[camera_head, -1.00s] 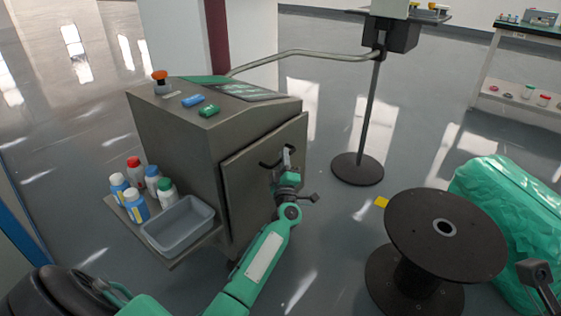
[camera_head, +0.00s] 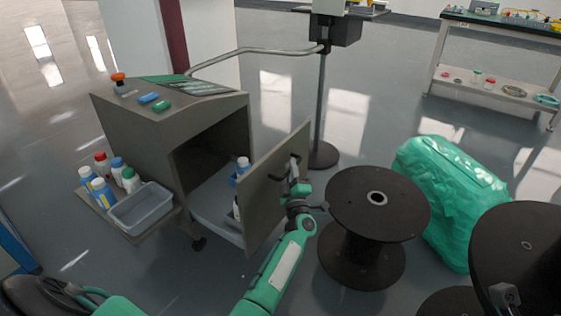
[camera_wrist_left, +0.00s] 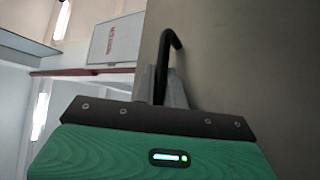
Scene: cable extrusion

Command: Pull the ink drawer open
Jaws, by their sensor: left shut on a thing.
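The ink drawer (camera_head: 262,208) stands pulled out from the grey cabinet (camera_head: 138,138), with a wide gap behind its front panel. Bottles with blue and white parts (camera_head: 243,164) show inside, partly hidden by the panel. My left gripper (camera_head: 294,172) is shut on the dark drawer handle (camera_wrist_left: 163,62) on the panel's outer face. In the left wrist view its grey fingers meet the handle beside the panel (camera_wrist_left: 250,70). A grey part at the lower right edge, seemingly my right gripper (camera_head: 505,296), is too small to read.
A black cable spool (camera_head: 365,262) stands close right of my left arm. A green wrapped bundle (camera_head: 450,185) and another dark spool (camera_head: 525,240) lie further right. A side shelf holds bottles (camera_head: 103,193) and a grey bin (camera_head: 141,209). A pole stand (camera_head: 321,110) is behind.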

